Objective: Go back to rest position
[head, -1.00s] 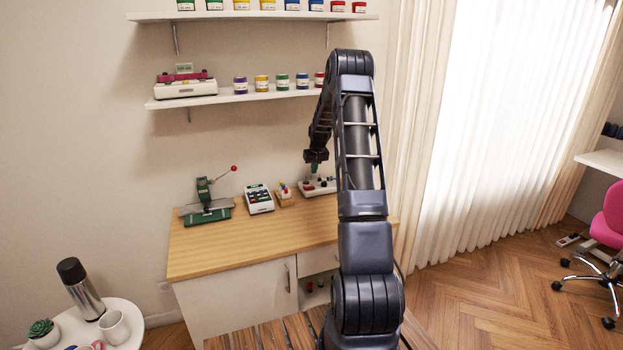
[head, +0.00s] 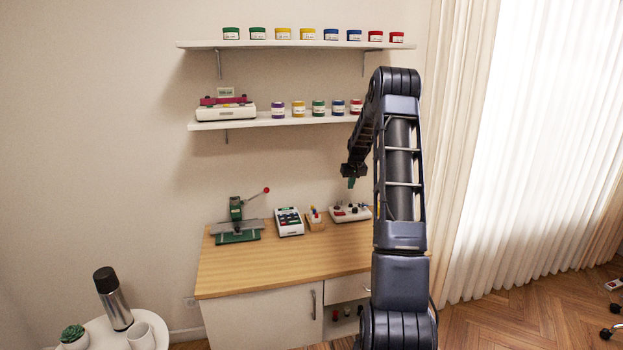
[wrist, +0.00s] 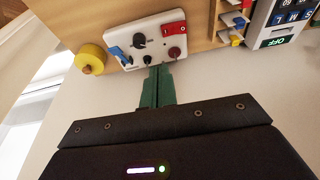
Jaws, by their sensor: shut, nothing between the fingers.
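My gripper (head: 351,183) hangs from my raised arm in the head view, above the right back part of the wooden worktable (head: 270,268). In the wrist view its green fingers (wrist: 157,88) are together with nothing between them. Past the fingertips lies a white control box (wrist: 147,42) with a red switch, a blue switch and dark knobs. The same control box shows in the head view (head: 350,213), below my gripper and apart from it.
A green press (head: 238,222), a keypad device (head: 289,222) and a small wooden holder (head: 315,222) stand on the table. Two wall shelves (head: 290,121) with jars hang above. A round side table (head: 103,338) with a flask stands at left. Curtains are at right.

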